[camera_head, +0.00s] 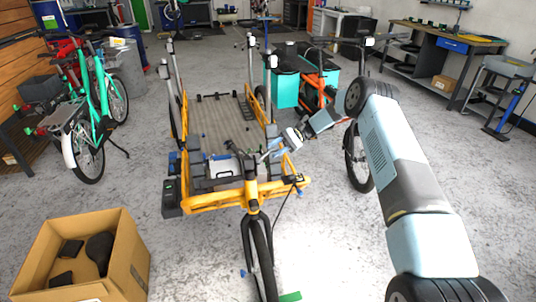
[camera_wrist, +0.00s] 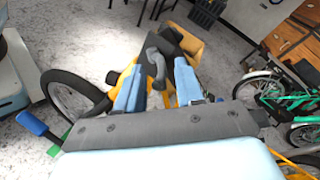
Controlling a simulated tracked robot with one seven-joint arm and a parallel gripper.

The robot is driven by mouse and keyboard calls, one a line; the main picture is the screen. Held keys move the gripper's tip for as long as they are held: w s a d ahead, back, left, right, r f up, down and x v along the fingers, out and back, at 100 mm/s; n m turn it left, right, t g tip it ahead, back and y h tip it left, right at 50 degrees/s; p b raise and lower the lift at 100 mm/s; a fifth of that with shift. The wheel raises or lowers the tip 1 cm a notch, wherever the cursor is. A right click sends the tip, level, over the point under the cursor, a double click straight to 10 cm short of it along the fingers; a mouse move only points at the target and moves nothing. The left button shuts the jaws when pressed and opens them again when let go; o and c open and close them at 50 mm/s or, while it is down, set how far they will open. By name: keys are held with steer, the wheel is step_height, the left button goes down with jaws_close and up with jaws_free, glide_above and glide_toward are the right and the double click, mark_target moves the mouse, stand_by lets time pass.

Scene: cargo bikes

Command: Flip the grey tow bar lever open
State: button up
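The grey lever (camera_wrist: 156,62) shows in the wrist view on a dark block at the yellow-orange frame of the cargo bike (camera_head: 228,198). My gripper (camera_wrist: 158,72) has its two light-blue fingers apart, one on each side of the lever as seen from the wrist. I cannot tell whether either finger touches it. In the head view my gripper (camera_head: 270,152) is over the front part of the cargo bike, reaching in from the right. The lever is too small to make out there.
A cardboard box (camera_head: 122,262) with dark items stands at the lower left. Green bikes (camera_head: 102,95) stand at the left, a workbench (camera_head: 440,45) at the back right. The bike's front wheel (camera_head: 260,258) points toward me. Grey floor is open around it.

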steer(key=v, duration=0.9)
steer(key=shift+d, duration=0.25)
steer(key=shift+w, duration=0.1)
steer(key=s+d+r+t+h, duration=0.1)
steer(key=s+r+t+h, duration=0.1)
steer(key=r, duration=0.7)
steer(key=s+d+r+t+h, duration=0.1)
steer(key=s+r, duration=0.2)
steer(key=r, duration=0.5)
steer(key=s+d+r+n+t+h, duration=0.1)
steer(key=s+d+r+t+h, duration=0.15)
steer(key=s+r, duration=0.4)
steer(key=s+d+r+n+t+h, duration=0.1)
steer(key=s+d+r+t+h, duration=0.15)
steer(key=s+r, duration=0.45)
steer(key=s+d+r+t+h, duration=0.15)
steer(key=s+d+r, duration=0.25)
steer(key=s, duration=0.4)
steer(key=s+d+r+t+h, duration=0.1)
steer(key=s+d+r+t, duration=0.1)
steer(key=s+d+r, duration=0.4)
steer(key=s+d+f+t+h, duration=0.1)
steer(key=s+d+f+t, duration=0.1)
steer(key=s, duration=0.7)
steer(key=s+d+f+n+t, duration=0.1)
steer(key=s+d+f+t, duration=0.1)
steer(key=s, duration=0.8)
steer(key=shift+d+h, duration=0.25)
steer(key=shift+h, duration=0.1)
